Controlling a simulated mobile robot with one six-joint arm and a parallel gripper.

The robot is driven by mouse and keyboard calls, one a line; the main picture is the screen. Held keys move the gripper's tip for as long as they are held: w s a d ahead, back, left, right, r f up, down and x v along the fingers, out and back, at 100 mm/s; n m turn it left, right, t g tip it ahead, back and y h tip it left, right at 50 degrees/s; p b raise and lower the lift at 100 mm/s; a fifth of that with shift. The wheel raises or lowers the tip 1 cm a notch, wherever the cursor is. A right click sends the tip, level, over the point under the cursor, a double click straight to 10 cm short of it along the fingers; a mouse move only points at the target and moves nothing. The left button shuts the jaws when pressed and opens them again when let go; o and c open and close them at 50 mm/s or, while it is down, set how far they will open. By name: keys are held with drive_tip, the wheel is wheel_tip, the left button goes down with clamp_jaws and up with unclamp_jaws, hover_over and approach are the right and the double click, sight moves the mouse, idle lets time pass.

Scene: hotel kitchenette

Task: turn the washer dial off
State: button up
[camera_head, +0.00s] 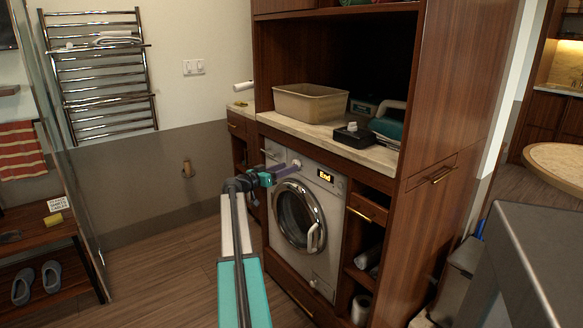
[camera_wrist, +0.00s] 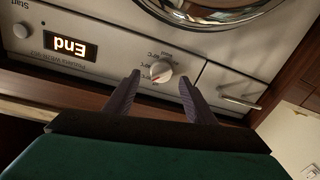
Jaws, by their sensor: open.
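The white washer (camera_head: 318,235) is built in under the counter, and its display (camera_head: 326,176) reads "End". Its round dial (camera_head: 297,163) is on the front panel, left of the display. The wrist view shows the panel upside down, with the pale dial (camera_wrist: 161,71) and a red mark at its edge; the small labels around it are not clearly legible. My gripper (camera_head: 287,168) is in front of the panel at the dial. In the wrist view its two purple fingers (camera_wrist: 160,79) are open, and the dial appears between their tips. I cannot tell whether they touch it.
The round washer door (camera_head: 297,216) is shut, below the panel. Open shelves lie right of the washer. The floor (camera_head: 160,265) at left is clear.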

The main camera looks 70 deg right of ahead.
drive_tip(key=shift+x, duration=1.65)
drive_tip(key=c, duration=1)
